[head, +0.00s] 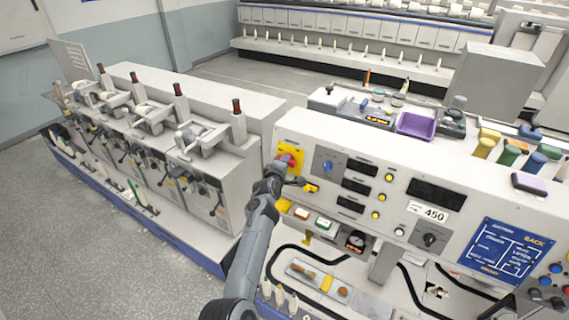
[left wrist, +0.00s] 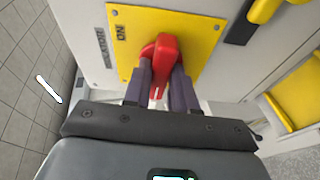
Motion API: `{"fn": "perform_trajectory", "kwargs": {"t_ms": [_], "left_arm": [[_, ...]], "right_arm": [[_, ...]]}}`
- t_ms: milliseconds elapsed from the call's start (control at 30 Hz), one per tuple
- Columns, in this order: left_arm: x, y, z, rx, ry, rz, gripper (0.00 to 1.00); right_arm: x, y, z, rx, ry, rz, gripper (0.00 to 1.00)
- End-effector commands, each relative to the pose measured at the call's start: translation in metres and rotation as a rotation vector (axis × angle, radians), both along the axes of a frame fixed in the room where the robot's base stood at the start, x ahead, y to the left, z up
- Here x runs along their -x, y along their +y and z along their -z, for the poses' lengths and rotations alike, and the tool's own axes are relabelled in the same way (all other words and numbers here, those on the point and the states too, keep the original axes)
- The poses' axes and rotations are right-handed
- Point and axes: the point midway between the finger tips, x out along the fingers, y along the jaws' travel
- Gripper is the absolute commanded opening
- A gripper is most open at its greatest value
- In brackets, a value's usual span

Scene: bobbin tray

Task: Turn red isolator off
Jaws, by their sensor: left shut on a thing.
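The red isolator handle (left wrist: 166,62) stands on a yellow plate (left wrist: 205,38) in the left wrist view. The plate carries the marking "ON" beside the handle. In the head view the red isolator (head: 288,160) sits on its yellow plate at the left end of the control panel. My left gripper (left wrist: 163,85) is shut on the handle, with one finger on each side of it. In the head view my left gripper (head: 280,172) is at the isolator and hides its lower part. My right gripper is not in view.
The control panel (head: 400,178) has a blue knob (head: 328,166), yellow buttons and dark displays right of the isolator. A yellow part (head: 311,188) sits just beside my gripper. A machine with several spindles (head: 160,115) stands to the left.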

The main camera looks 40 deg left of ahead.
Motion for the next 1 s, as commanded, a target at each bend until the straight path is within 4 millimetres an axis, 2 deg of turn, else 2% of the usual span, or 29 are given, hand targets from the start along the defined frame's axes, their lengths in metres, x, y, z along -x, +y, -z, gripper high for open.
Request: {"fn": "perform_trajectory", "kwargs": {"t_ms": [233,700,733,800,867,1000], "left_arm": [[-0.0003,-0.0005,-0.0004,0.065,-0.008,-0.015,0.0],[-0.0001,-0.0001,-0.0003,0.075,-0.01,-0.019,0.0],[-0.0001,-0.0001,-0.0003,0.075,-0.01,-0.019,0.29],[-0.0001,-0.0001,-0.0003,0.075,-0.01,-0.019,0.4],[-0.0001,-0.0001,-0.0003,0.075,-0.009,-0.019,0.47],[-0.0001,0.0,-0.0003,0.075,-0.009,-0.019,0.47]], "right_arm": [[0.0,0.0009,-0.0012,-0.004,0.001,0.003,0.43],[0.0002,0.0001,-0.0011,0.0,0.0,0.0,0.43],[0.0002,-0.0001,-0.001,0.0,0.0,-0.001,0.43],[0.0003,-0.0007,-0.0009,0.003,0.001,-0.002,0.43],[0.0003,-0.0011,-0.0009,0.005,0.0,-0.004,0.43],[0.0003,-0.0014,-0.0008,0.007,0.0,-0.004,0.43]]}}
